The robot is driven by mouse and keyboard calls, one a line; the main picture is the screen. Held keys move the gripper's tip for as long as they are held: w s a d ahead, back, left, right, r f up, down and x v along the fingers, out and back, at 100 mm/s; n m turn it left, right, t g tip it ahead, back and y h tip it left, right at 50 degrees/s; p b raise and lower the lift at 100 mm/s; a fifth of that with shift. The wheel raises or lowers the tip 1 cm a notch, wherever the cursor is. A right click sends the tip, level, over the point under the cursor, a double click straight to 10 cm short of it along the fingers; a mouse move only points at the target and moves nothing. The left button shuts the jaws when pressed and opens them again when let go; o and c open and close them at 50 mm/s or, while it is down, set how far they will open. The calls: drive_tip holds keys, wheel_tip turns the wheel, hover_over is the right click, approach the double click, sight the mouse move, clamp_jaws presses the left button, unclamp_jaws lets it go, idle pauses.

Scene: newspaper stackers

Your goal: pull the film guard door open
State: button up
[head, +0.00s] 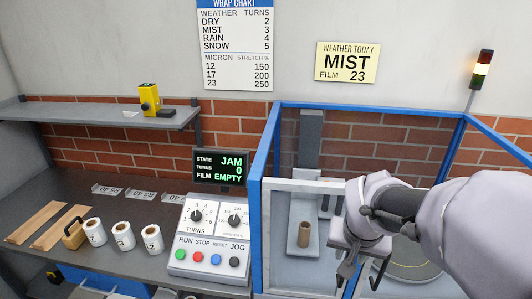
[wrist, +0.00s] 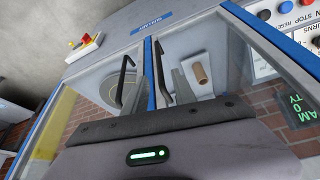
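The film guard door (head: 277,267) is a clear pane in a pale frame on the front of the blue-framed enclosure. It looks shut. Through it I see a brown tube (head: 304,234) on a grey bracket. In the wrist view the door's black bar handle (wrist: 161,78) stands beside the blue middle post, and the tube (wrist: 201,74) shows behind the pane. My gripper (head: 347,270) points down at the door front. In the wrist view its fingers (wrist: 164,72) look apart, one on each side of that handle. Whether they touch it I cannot tell.
A second pane with its own black handle (wrist: 123,78) is close beside the first. A control panel (head: 210,238) and a screen reading JAM (head: 220,170) stand left of the enclosure. My arm covers much of the enclosure's right side.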

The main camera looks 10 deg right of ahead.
drive_tip(key=b, duration=0.3)
hover_over(340, 285)
drive_tip(key=f, duration=0.8)
drive_tip(key=shift+w+d+f, duration=0.2)
clamp_jaws()
idle(0.6)
